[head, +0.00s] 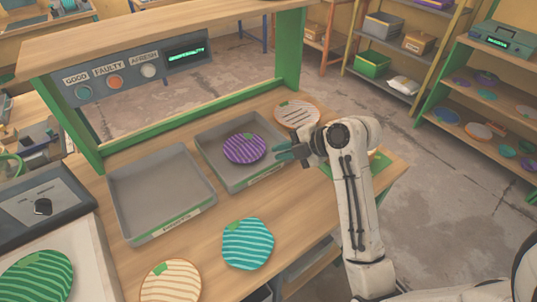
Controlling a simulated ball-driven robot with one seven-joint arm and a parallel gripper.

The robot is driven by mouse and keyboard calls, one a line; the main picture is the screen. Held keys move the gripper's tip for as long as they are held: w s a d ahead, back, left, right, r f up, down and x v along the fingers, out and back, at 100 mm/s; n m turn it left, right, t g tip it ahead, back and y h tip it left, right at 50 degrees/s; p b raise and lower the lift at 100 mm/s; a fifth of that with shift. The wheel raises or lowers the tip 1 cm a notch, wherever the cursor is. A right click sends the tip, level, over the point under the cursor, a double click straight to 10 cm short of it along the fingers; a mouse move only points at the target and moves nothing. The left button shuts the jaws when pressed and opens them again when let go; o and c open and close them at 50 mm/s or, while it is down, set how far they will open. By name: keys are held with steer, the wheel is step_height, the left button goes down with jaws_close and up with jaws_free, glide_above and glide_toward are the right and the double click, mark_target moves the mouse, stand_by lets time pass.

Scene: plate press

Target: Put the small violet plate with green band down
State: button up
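The small violet striped plate with a green patch (245,149) is over the right-hand grey tray (214,150), within its rim in the head view. It looks roughly flat; I cannot tell whether it rests on the tray floor or is slightly above it.
An empty grey tray (160,195) stands to the left. A teal striped plate (247,244), a cream striped plate (170,283) and a brown-rimmed white plate (297,113) lie on the wooden bench. A button panel (125,77) stands behind the trays.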

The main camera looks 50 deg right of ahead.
steer(key=v, duration=0.3)
steer(key=shift+s+r, duration=0.15)
steer(key=shift+s, duration=0.05)
